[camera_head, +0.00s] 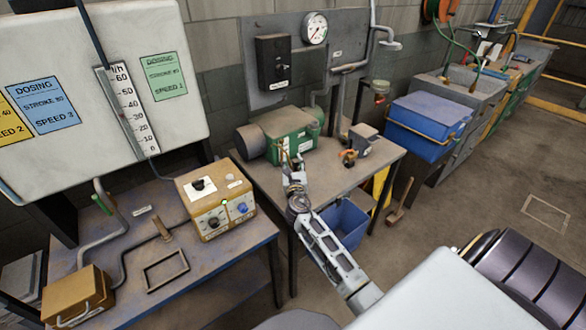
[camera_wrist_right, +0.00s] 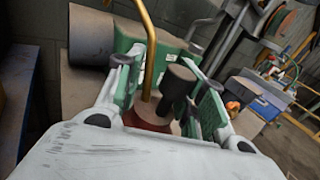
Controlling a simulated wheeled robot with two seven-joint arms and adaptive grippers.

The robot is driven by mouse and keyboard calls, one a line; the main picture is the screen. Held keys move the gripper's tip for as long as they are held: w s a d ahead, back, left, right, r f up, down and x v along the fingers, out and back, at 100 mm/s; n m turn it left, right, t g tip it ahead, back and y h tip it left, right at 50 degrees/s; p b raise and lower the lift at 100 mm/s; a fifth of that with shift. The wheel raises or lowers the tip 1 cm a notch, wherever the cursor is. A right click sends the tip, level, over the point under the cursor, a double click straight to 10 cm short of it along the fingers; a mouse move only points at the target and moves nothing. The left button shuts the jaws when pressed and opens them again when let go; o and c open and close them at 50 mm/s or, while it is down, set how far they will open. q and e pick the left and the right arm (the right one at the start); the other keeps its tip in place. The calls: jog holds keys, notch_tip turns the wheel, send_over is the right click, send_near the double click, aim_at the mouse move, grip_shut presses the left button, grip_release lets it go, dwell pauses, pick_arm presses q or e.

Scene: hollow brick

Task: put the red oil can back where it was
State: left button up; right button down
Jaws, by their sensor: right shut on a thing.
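The red oil can (camera_wrist_right: 147,121) is between the fingers of my right gripper (camera_wrist_right: 165,85) in the right wrist view. Its dark red body is low between the fingers, with a thin brass spout rising and a dark cylindrical part beside it. In the head view my right gripper (camera_head: 292,172) is shut on the can in front of the green pump (camera_head: 290,136), over the front part of the middle table (camera_head: 258,182). The can is mostly hidden by the gripper there, and I cannot tell whether it touches the table. My left gripper is not in view.
The left bench (camera_head: 215,262) holds a yellow control box (camera_head: 213,205), a dark rectangular frame (camera_head: 166,270) and a yellow case (camera_head: 78,295). A small orange-and-dark item (camera_head: 348,158) is right of my gripper. A blue bin (camera_head: 345,222) stands below.

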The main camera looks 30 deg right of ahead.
jog(key=shift+f, duration=0.65)
jog(key=c, duration=0.9)
grip_release()
jog(key=shift+b+v, duration=0.55)
jog(key=shift+v, duration=5.45)
